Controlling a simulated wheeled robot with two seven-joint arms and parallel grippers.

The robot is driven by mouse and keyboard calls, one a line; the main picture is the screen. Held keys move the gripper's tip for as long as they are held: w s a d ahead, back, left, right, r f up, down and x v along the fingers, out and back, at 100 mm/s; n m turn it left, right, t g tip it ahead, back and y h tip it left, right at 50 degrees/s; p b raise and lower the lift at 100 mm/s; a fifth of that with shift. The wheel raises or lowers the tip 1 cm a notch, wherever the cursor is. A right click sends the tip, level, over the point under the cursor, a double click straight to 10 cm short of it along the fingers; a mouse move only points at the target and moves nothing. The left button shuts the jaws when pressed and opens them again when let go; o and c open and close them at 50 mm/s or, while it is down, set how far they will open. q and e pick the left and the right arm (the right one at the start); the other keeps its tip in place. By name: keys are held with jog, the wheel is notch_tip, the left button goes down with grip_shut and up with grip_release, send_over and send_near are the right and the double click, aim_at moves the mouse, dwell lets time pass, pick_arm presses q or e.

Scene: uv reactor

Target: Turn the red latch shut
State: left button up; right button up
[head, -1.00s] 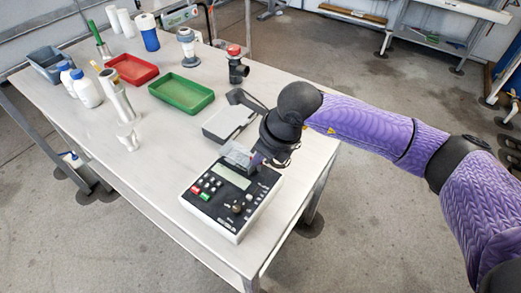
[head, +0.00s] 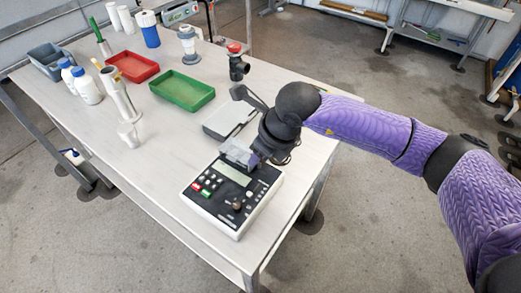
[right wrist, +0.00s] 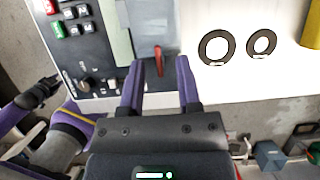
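The red latch (right wrist: 159,61) shows in the right wrist view as a small upright red bar at the edge of the device panel. My right gripper (right wrist: 158,62) is open, with its two purple fingers on either side of the latch's line; I cannot tell whether they touch it. In the head view my right gripper (head: 262,160) is over the far right corner of the black and white device (head: 225,205), and its wrist hides the latch there. A dark gripper-like end (right wrist: 42,92), probably my left one, shows at the left edge of the right wrist view.
A clear box-like cover (head: 238,153) stands on the device beside the right gripper. A grey flat unit (head: 230,117) lies behind it. Green (head: 182,91) and red (head: 132,67) trays, bottles (head: 87,86) and a metal tube (head: 118,95) stand farther back. The table's front left is clear.

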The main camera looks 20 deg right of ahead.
jog(key=shift+r, duration=0.1)
pick_arm(q)
jog(key=shift+w+d+r+p, duration=0.25)
jog(key=shift+w+r+p, duration=0.05)
jog(key=shift+r+p, duration=0.3)
jog(key=shift+w+d+r+p, duration=0.2)
jog(key=shift+w+r+p, duration=0.05)
jog(key=shift+r+p, duration=0.35)
pick_arm(e)
jog(key=v, duration=0.9)
jog(key=shift+s+r, duration=0.15)
jog(key=shift+r, duration=0.2)
